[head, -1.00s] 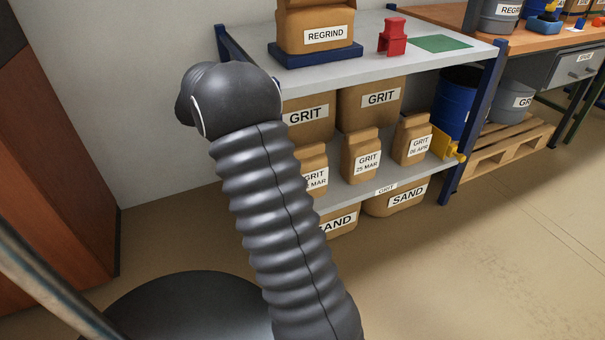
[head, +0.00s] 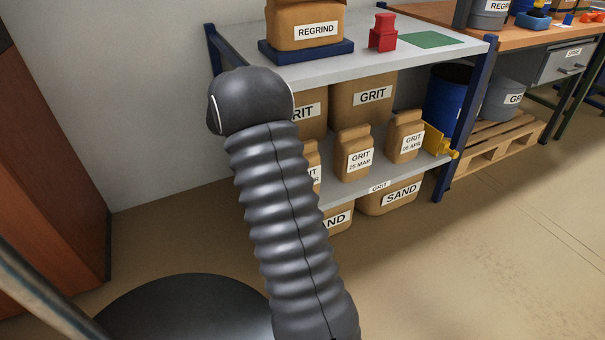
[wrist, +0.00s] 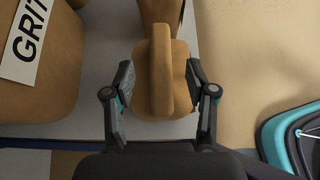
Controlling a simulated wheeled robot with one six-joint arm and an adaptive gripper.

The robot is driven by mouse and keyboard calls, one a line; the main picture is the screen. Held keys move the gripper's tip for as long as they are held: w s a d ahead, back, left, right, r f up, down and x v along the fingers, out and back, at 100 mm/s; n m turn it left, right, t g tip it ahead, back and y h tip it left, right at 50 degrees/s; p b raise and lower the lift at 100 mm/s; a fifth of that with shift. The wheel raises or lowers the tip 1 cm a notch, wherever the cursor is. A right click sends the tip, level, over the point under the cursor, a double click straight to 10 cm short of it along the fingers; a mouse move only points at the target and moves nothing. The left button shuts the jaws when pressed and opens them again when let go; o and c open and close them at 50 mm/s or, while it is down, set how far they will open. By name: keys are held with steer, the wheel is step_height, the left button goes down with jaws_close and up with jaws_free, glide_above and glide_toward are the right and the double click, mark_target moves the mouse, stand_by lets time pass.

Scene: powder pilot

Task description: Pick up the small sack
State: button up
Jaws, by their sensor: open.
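Small brown grit sacks stand in a row on the lower shelf in the head view. One is labelled 25 MAR (head: 352,160), one 06 APR (head: 404,142), and a left one (head: 313,160) is mostly hidden by my arm. In the wrist view my gripper (wrist: 159,68) is open, its fingers on either side of a small sack (wrist: 160,85). I see no clear grip on it. Its label is out of sight, so I cannot tell which sack it is. My gripper is hidden behind my arm in the head view.
Large GRIT sacks (head: 362,103) stand behind the small ones; one (wrist: 45,75) is at the left in the wrist view. SAND sacks (head: 387,205) are below. The shelf's blue post (head: 463,135) and a yellow object (head: 437,142) are at the right. Floor in front is clear.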

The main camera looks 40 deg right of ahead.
steer(key=x, duration=0.3)
steer(key=shift+d+f+b, duration=0.15)
steer(key=shift+f+b, duration=0.15)
steer(key=shift+f, duration=0.05)
steer(key=shift+c, duration=0.2)
jaws_close()
steer(key=shift+r, duration=0.1)
